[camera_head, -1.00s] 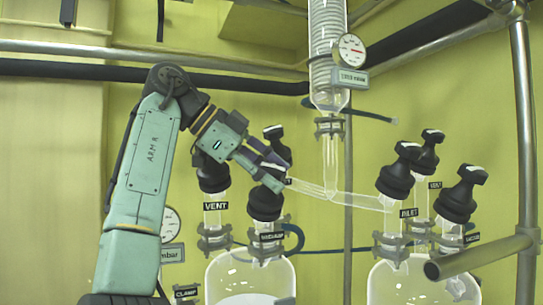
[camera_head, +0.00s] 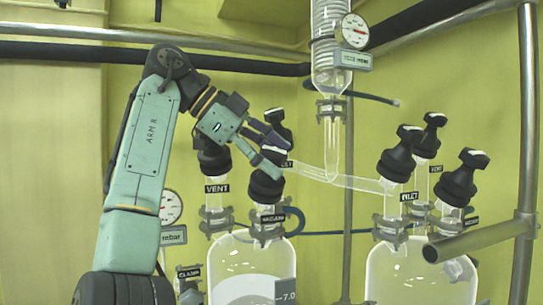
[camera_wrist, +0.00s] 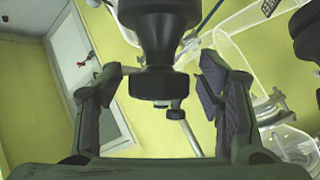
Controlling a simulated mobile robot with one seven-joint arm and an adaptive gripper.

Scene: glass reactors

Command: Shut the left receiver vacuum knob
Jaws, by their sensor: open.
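The left receiver's black vacuum knob (camera_head: 266,187) stands upright above its VACUUM label (camera_head: 271,218) on the left glass vessel. My gripper (camera_head: 272,150) reaches in from the upper left, its fingers at the top of this knob. The near finger hides part of the knob's handle. In the wrist view my open gripper (camera_wrist: 166,90) has a dark knob (camera_wrist: 155,84) between its fingers, with visible gaps on both sides. It appears to be the vacuum knob. I cannot tell how far the knob is turned.
The left vent knob (camera_head: 213,160) and inlet knob (camera_head: 276,122) stand close to my gripper. A glass tube (camera_head: 345,181) runs right from them. The right vessel's knobs (camera_head: 396,160) stand apart. A metal rail (camera_head: 478,241) crosses the lower right.

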